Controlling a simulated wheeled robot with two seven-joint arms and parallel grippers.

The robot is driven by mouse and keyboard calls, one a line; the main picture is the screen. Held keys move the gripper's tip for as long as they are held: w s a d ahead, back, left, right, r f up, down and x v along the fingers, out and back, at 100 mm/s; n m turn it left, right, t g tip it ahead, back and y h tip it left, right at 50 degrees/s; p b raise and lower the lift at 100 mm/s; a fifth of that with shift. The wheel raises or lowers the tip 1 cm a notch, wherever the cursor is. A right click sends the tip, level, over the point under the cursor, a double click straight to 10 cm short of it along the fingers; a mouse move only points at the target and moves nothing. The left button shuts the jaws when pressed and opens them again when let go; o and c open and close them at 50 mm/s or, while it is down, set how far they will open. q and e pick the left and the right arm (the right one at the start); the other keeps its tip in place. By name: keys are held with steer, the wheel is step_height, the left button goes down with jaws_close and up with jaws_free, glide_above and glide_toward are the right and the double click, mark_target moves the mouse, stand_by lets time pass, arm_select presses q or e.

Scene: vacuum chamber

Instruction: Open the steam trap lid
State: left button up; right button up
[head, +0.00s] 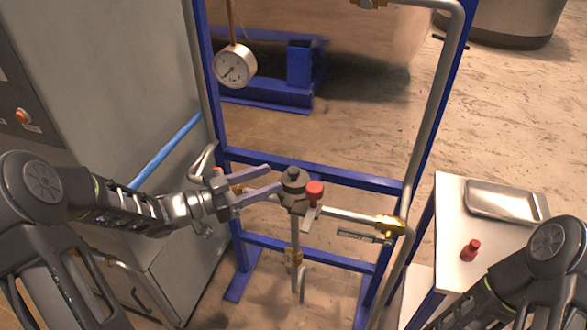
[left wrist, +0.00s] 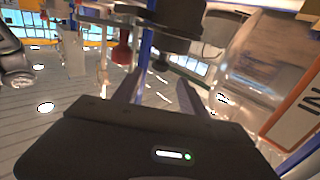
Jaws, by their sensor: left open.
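The steam trap (head: 294,200) is a dark grey round body with a dark lid (head: 293,177) on top, set in the pipework on the blue frame. The lid looks seated. My left gripper (head: 272,178) is open, just left of the lid, with its fingers pointing at it and nothing between them. In the left wrist view, the dark trap (left wrist: 160,42) is beyond and above the open fingers (left wrist: 157,85). Whether a fingertip touches the lid I cannot tell. My right arm shows at the lower right, but its gripper is out of view.
A red knob (head: 315,190) sits right beside the trap. A pipe with a brass fitting (head: 390,226) runs to the right. The blue frame (head: 330,177) stands behind, with a pressure gauge (head: 235,66). A white table (head: 450,225) at right holds a metal tray (head: 505,219) and a red piece (head: 470,251).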

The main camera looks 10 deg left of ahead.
mark_target(294, 169)
arm_select(q)
steer(key=p+x, duration=0.1)
steer(key=x, duration=0.6)
steer(key=shift+w+d, duration=0.2)
steer(key=shift+d, duration=0.05)
jaws_close()
stand_by(0.3)
stand_by(0.9)
